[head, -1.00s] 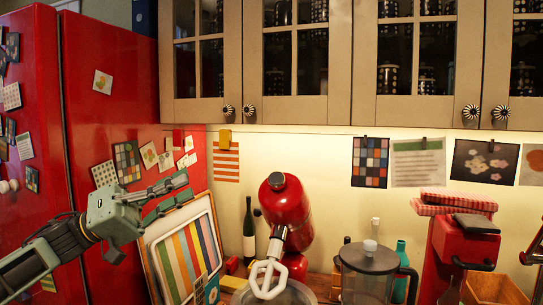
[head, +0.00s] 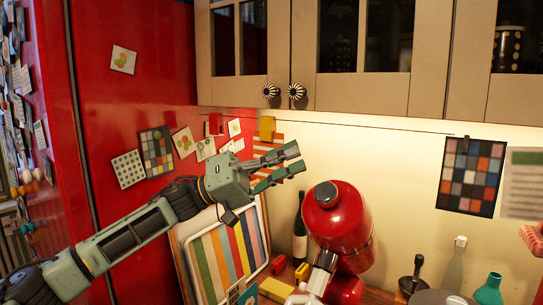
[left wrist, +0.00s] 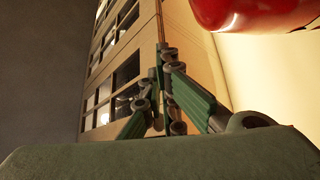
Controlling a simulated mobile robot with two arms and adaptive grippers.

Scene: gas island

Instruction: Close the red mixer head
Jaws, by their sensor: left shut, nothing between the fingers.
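The red mixer head (head: 345,222) stands in the lower middle of the head view. It is tilted up, with its dark round cap high and its silver and white attachment low at the front. My left gripper (head: 297,160) is shut and empty, just to the left of and above the mixer head, with its fingers pointing right. In the left wrist view its fingertips (left wrist: 160,72) are in front of the cabinets, and the mixer head (left wrist: 258,10) shows at the top right edge. I cannot tell the exact gap between them. My right gripper is not in view.
The red fridge (head: 125,90) is at the left. Wall cabinets (head: 400,93) hang above. A striped tray (head: 222,262) leans under my left arm, and a dark bottle (head: 299,235) stands behind the mixer. A teal bottle (head: 489,290) is at the lower right.

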